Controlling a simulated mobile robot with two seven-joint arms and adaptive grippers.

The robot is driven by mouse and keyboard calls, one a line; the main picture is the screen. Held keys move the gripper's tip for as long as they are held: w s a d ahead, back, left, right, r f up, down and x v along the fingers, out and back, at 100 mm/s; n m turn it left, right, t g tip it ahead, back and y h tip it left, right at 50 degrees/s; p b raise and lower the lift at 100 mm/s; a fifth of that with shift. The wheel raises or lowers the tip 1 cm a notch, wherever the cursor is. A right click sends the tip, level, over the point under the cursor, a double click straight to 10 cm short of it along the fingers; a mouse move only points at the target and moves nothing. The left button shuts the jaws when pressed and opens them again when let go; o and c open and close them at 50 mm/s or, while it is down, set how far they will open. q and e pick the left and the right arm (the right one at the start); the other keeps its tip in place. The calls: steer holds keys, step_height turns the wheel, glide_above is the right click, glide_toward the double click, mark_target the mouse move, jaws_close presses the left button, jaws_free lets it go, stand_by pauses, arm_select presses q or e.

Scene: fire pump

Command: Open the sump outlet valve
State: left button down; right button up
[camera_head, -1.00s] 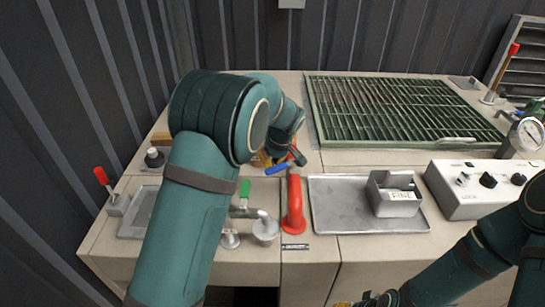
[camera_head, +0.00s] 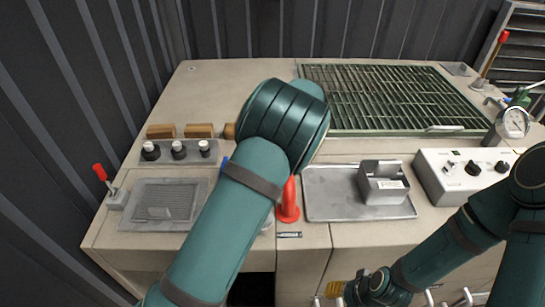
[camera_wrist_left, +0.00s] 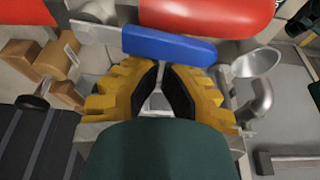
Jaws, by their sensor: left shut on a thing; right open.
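A blue lever handle (camera_wrist_left: 170,45) lies across the fingertips of my left gripper (camera_wrist_left: 168,72) in the left wrist view. The gripper is nearly closed there, its yellow fingers against the handle; the exact contact is hard to see. In the head view only a sliver of blue (camera_head: 224,161) shows beside my left arm, which hides the left gripper and the valve. A red upright pipe (camera_head: 288,202) stands just right of that arm. My right gripper (camera_head: 335,289) is low in front of the bench, open and away from the valve.
A red lever (camera_head: 100,172) stands at the bench's left edge. Black knobs (camera_head: 178,150) and wooden blocks (camera_head: 198,131) sit behind a grey grille (camera_head: 164,202). Right of the pipe are a metal tray (camera_head: 330,196) and a white control box (camera_head: 462,180). A green grating (camera_head: 400,98) covers the back.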

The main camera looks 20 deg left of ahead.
arm_select(q)
steer(key=shift+s+d, duration=0.1)
steer(key=shift+d, duration=0.25)
arm_select(e)
steer(key=shift+w+r, duration=0.1)
steer(key=shift+r, duration=0.25)
arm_select(q)
steer(key=shift+d, duration=0.1)
